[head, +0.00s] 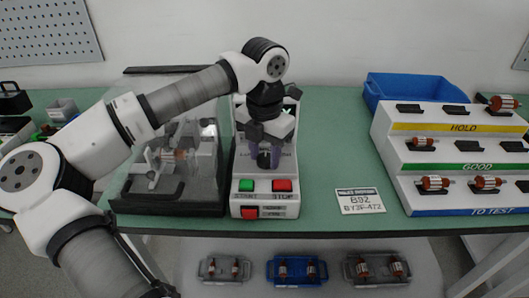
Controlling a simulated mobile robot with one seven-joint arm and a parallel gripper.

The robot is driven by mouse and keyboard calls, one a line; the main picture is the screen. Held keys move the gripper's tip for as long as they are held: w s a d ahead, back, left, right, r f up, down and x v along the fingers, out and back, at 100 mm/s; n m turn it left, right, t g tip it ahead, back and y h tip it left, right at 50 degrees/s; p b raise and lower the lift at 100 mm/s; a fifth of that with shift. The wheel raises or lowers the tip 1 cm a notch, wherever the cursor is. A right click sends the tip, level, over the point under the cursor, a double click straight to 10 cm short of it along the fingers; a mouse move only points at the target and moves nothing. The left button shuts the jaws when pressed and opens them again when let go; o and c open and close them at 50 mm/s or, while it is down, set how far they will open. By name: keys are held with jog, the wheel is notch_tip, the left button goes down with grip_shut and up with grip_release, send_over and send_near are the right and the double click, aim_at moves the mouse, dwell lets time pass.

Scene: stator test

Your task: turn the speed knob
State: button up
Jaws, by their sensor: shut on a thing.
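The white control box (245,208) stands near the middle of the green bench, with a green START button (246,185) and a red STOP button (282,186) on its front. My gripper (264,163) points down over the box's upper panel, behind these buttons. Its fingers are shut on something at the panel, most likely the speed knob. The knob itself is hidden by the fingers. The panel's upper part is partly covered by my wrist.
A test rig with a clear cover (175,155) stands just left of the box. A label card (360,201) lies to the right. A stepped rack (450,159) with several rotors and a blue bin (415,88) stand farther right. Trays (296,271) sit on the shelf below.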

aim_at(264, 158)
jog(key=o, duration=1)
jog(key=shift+c, duration=0.2)
jog(key=shift+r, duration=0.15)
notch_tip(264, 158, up, 14)
jog(key=shift+f+b, duration=0.2)
jog(key=shift+b, duration=0.1)
